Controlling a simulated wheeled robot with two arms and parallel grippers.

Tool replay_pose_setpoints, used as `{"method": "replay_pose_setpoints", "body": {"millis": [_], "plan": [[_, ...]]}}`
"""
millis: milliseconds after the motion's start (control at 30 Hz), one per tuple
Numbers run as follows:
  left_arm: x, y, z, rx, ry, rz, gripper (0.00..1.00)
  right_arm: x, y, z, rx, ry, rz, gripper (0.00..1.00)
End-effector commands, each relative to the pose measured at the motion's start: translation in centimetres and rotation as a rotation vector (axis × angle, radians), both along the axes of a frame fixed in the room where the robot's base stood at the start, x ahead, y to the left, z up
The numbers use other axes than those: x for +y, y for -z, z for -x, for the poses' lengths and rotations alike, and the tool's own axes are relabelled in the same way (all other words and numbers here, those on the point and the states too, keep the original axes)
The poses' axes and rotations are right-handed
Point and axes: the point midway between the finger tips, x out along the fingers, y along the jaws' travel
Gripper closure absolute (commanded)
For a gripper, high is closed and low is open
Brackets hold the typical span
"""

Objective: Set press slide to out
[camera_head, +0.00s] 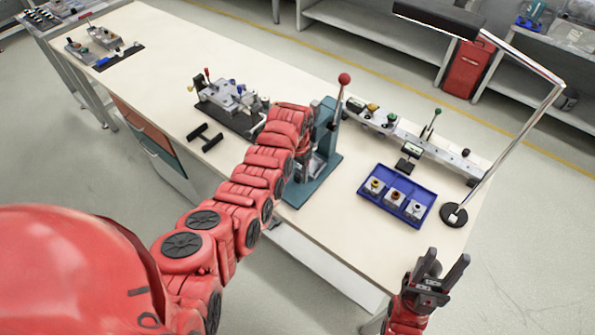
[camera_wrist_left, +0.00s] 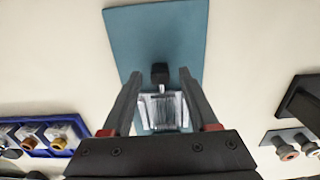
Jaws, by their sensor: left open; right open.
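The teal press (camera_head: 327,125) stands on the bench with its red-knobbed lever (camera_head: 344,79) upright. Its teal base plate (camera_wrist_left: 158,30) fills the upper middle of the left wrist view. On the plate is a bright metal press slide (camera_wrist_left: 163,112) with a small black knob (camera_wrist_left: 160,70). My left gripper (camera_wrist_left: 160,75) is open, its fingers on either side of the knob with gaps showing. In the head view my left arm hides much of the press front and the fingers. My right gripper (camera_head: 447,258) is open and empty, off the bench's front right edge.
A blue tray (camera_head: 425,211) with small blocks lies right of the press. A grey rail (camera_head: 455,157) with knobs is behind it. A lamp (camera_head: 455,213) stands at the right edge. A grey fixture (camera_head: 235,101) and black bracket (camera_head: 207,137) lie to the left.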

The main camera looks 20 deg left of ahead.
Motion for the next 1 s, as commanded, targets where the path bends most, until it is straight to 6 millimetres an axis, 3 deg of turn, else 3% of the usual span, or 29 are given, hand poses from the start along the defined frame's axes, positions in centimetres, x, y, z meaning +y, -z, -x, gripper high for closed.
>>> {"method": "replay_pose_setpoints", "body": {"millis": [133, 467, 1000], "plan": [[0.02, -0.03, -0.02, 0.000, 0.000, 0.000, 0.40, 0.00, 0.01, 0.00, 0.000, 0.000, 0.000, 0.50], [0.01, -0.05, -0.03, 0.000, 0.000, -0.001, 0.99, 0.00, 0.01, -0.01, 0.000, 0.000, 0.000, 0.50], [0.03, -0.07, -0.03, 0.000, 0.000, -0.001, 1.00, 0.00, 0.01, 0.00, 0.000, 0.000, 0.000, 0.50]]}}
